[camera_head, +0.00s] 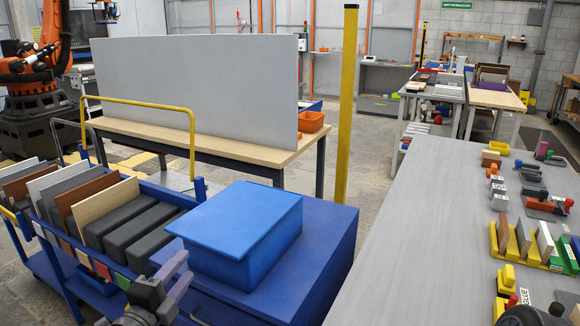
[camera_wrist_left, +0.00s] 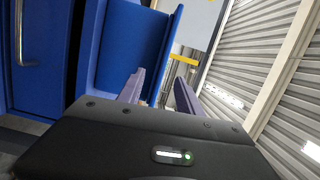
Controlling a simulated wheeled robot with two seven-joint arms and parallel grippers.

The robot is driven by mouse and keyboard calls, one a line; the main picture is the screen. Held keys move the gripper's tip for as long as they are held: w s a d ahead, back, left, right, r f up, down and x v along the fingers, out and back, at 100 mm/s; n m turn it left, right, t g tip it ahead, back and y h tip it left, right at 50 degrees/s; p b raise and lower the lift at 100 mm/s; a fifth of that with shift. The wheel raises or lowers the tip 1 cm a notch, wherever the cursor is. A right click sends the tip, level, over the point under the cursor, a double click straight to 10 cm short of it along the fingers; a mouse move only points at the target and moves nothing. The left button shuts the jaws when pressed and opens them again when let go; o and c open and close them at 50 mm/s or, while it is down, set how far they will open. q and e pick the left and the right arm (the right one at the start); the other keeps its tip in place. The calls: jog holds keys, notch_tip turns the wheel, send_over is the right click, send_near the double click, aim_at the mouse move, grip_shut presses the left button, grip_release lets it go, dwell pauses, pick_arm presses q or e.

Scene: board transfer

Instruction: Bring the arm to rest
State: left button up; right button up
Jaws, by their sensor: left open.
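My left gripper (camera_head: 172,278) is low in the head view, in front of the blue cart and beside the blue box. Its two fingers stand apart with nothing visible between them; they also show in the left wrist view (camera_wrist_left: 160,90). Several boards (camera_head: 103,203) in wood, brown, white and grey stand upright in the cart (camera_head: 45,238) at the left, apart from the gripper. More boards (camera_head: 523,238) stand in a yellow and green rack on the grey table at the right.
A blue box (camera_head: 240,222) sits on a blue cabinet (camera_head: 322,240) close to my left gripper. A yellow post (camera_head: 347,100) and a wooden bench (camera_head: 250,150) with a grey panel stand behind.

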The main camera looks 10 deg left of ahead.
pick_arm(q)
notch_tip(320, 180, down, 22)
jog(key=s+d+n+g+y+p, duration=0.1)
jog(key=s+d+n+g+p, duration=0.15)
jog(key=n+g, duration=1)
jog(key=s+d+f+n+g+h+p, duration=0.1)
jog(key=s+d+f+n, duration=0.3)
jog(key=s+d+f, duration=0.4)
jog(key=s+d+f+n+g+h+p, duration=0.1)
jog(key=s+d+f+n+g+p, duration=0.1)
jog(key=s+d+f, duration=0.6)
jog(key=s+d+n+g, duration=0.1)
jog(key=s+d+n, duration=0.1)
jog(key=s, duration=0.4)
jog(key=shift+f+g, duration=0.3)
jog(key=shift+g, duration=0.05)
jog(key=shift+s+n, duration=0.1)
jog(key=shift+n, duration=0.15)
jog(key=shift+c, duration=0.5)
